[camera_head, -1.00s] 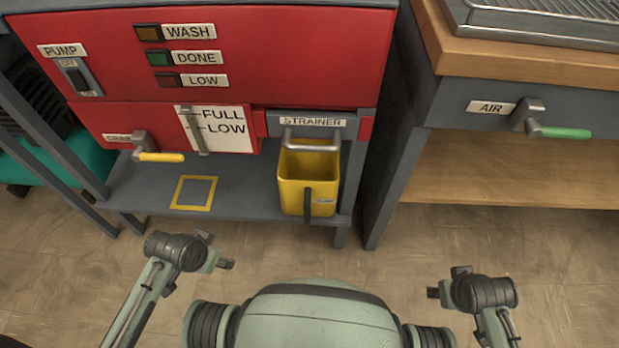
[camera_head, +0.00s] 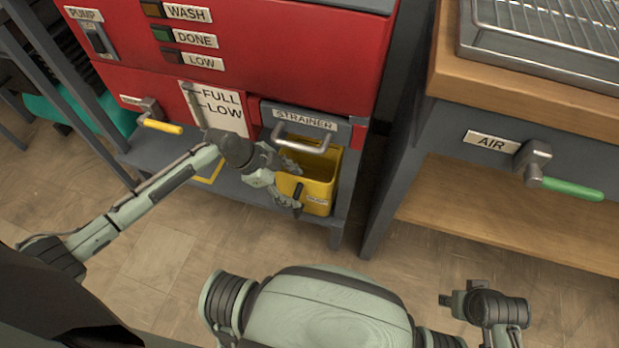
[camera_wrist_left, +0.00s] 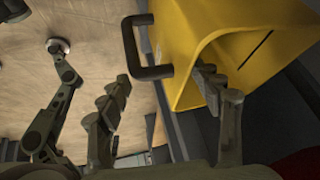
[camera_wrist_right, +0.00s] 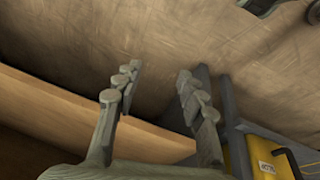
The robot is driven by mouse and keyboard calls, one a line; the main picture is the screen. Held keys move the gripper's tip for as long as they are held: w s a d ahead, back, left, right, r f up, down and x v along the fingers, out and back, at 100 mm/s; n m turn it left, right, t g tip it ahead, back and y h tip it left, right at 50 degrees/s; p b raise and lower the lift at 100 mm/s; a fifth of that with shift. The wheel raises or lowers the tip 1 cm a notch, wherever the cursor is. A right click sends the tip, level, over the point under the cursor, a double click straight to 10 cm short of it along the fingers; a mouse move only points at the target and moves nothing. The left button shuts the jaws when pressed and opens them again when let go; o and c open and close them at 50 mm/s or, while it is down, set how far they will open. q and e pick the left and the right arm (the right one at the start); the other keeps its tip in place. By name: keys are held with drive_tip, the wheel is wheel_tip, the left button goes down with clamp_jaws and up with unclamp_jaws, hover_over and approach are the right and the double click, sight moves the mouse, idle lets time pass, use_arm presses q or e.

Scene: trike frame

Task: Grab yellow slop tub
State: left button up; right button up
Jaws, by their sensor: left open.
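The yellow slop tub (camera_head: 319,188) stands on the grey shelf under the strainer, partly hidden by my left gripper. Its dark handle (camera_head: 298,191) sticks out at the front. My left gripper (camera_head: 298,186) is open at the tub's front, by the handle. In the left wrist view the tub (camera_wrist_left: 190,40) fills the upper right, and the handle (camera_wrist_left: 131,50) lies ahead of the gap between the open fingers (camera_wrist_left: 165,78). One finger overlaps the tub's rim; I cannot tell whether it touches. My right gripper (camera_wrist_right: 158,70) is open and empty, low above the floor, away from the tub.
The strainer's metal handle (camera_head: 308,138) hangs just above the tub. A yellow-handled drain lever (camera_head: 160,126) is at left. A yellow outlined square (camera_head: 208,176) on the shelf is partly covered by my arm. A bench with a green-handled air valve (camera_head: 570,188) stands at right.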

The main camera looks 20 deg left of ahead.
sight(316, 189)
use_arm(q)
drive_tip(key=shift+w+d+f, duration=0.1)
drive_tip(key=shift+d+f, duration=0.05)
drive_tip(key=shift+f, duration=0.2)
drive_tip(key=x, duration=0.5)
drive_tip(key=shift+d+f, duration=0.1)
drive_tip(key=shift+f, duration=0.05)
use_arm(e)
drive_tip(key=shift+s+d+r, duration=0.1)
drive_tip(key=shift+d+r, duration=0.3)
drive_tip(key=shift+r, duration=0.3)
use_arm(q)
drive_tip(key=shift+c, duration=0.4)
drive_tip(key=c, duration=0.7)
clamp_jaws()
use_arm(e)
drive_tip(key=shift+s+a+f, duration=0.15)
drive_tip(key=shift+a+f, duration=0.05)
drive_tip(key=shift+a, duration=0.1)
